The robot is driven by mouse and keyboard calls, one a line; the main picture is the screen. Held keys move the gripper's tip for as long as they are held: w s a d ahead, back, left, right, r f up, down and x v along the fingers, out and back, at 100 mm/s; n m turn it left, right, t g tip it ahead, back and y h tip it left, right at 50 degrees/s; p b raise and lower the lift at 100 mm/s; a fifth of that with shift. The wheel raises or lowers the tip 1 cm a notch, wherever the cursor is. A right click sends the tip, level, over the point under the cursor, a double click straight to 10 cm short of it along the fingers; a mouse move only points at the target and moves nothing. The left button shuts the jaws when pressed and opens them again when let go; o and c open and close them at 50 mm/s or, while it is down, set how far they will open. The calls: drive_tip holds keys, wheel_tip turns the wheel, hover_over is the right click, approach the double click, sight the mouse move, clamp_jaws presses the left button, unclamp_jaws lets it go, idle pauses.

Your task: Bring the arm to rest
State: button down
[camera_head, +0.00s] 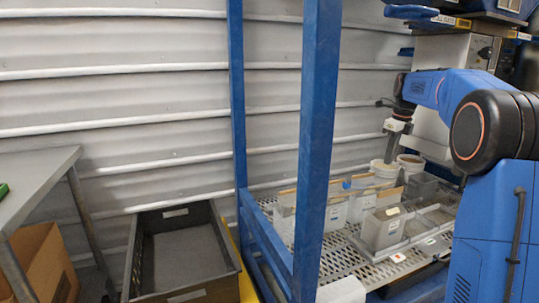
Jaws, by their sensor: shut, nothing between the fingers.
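My arm comes in from the right side of the head view, blue with black joints. Its end bends down to my gripper (389,155), which points downward and looks shut and empty. The gripper hangs in front of the corrugated wall, just above or in front of some white tubs (411,162). At this size I cannot tell whether the fingertips are clear of the tubs.
A perforated metal shelf (336,262) inside a blue frame (318,130) carries several pale and grey bins (382,230). A dark open crate (128,262) stands on the left. A grey table (35,180) is at the far left, above a cardboard box (40,262).

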drive_tip(key=s+a+n, duration=0.4)
drive_tip(key=s+n, duration=0.1)
drive_tip(key=s, duration=0.4)
drive_tip(key=s+a+n+t, duration=0.1)
drive_tip(key=s+a+n, duration=0.35)
drive_tip(key=s, duration=0.35)
drive_tip(key=s+a+n, duration=0.4)
drive_tip(key=s+n, duration=0.1)
drive_tip(key=s, duration=0.4)
drive_tip(key=s+a+f+n+t, duration=0.1)
drive_tip(key=s+a+f+n, duration=0.1)
drive_tip(key=s+f+n, duration=0.5)
drive_tip(key=s+a+f+n+t, duration=0.1)
drive_tip(key=s+f+n, duration=0.6)
drive_tip(key=s, duration=0.8)
drive_tip(key=shift+a+f, duration=0.45)
drive_tip(key=shift+a, duration=0.4)
drive_tip(key=shift+s, duration=0.1)
